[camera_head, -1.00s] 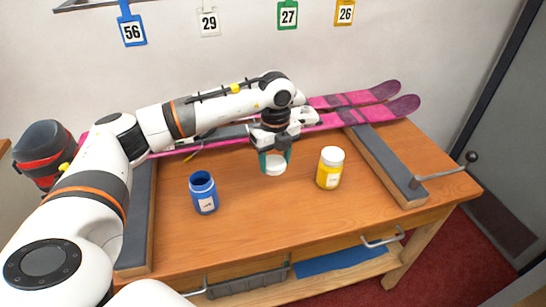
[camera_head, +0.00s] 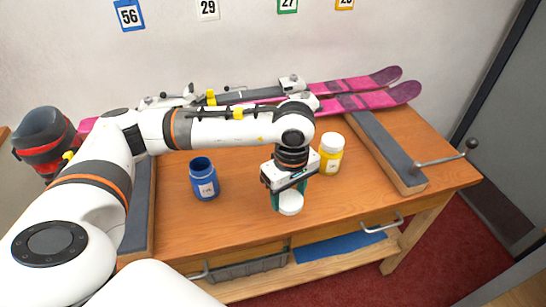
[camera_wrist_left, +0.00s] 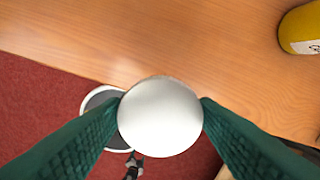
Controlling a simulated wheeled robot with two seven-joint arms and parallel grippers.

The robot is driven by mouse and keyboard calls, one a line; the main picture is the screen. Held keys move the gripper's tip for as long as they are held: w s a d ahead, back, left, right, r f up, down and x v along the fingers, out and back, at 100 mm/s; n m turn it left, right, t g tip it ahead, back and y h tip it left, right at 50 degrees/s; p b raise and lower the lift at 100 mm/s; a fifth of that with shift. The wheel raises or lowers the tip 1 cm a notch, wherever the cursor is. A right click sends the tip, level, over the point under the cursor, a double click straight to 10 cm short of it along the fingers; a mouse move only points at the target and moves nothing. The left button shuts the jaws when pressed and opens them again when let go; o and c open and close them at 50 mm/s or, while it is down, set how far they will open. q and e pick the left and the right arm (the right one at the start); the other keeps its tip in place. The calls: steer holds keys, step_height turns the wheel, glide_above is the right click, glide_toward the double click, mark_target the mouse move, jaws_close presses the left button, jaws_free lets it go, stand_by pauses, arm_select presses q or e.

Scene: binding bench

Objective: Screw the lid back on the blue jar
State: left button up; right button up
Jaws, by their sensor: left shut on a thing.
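The blue jar (camera_head: 204,180) stands upright and open on the bench, left of my left gripper, with its dark mouth showing. My left gripper (camera_head: 289,198) points down over the front part of the bench, shut on a white lid (camera_head: 291,204). In the left wrist view the lid (camera_wrist_left: 160,117) sits between the two green fingers, with the bench's front edge and red floor beneath. The lid is apart from the blue jar. My right gripper is not in view.
A yellow jar (camera_head: 331,155) with a white lid stands right of my left gripper. Pink skis (camera_head: 367,91) lie along the back of the bench (camera_head: 235,225). A grey-topped support (camera_head: 385,150) with a lever is at right. Bench around the blue jar is clear.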

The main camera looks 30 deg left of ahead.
mark_target(288, 209)
arm_select(q)
steer(key=s+m, duration=0.1)
steer(key=m, duration=0.2)
steer(key=s+d+m, duration=0.1)
steer(key=m, duration=0.2)
steer(key=s+d+m, duration=0.1)
steer(key=m, duration=0.2)
steer(key=shift+s, duration=0.15)
steer(key=m, duration=0.1)
steer(key=s+m, duration=0.1)
steer(key=m, duration=0.2)
steer(key=shift+s+d, duration=0.2)
steer(key=shift+d, duration=0.15)
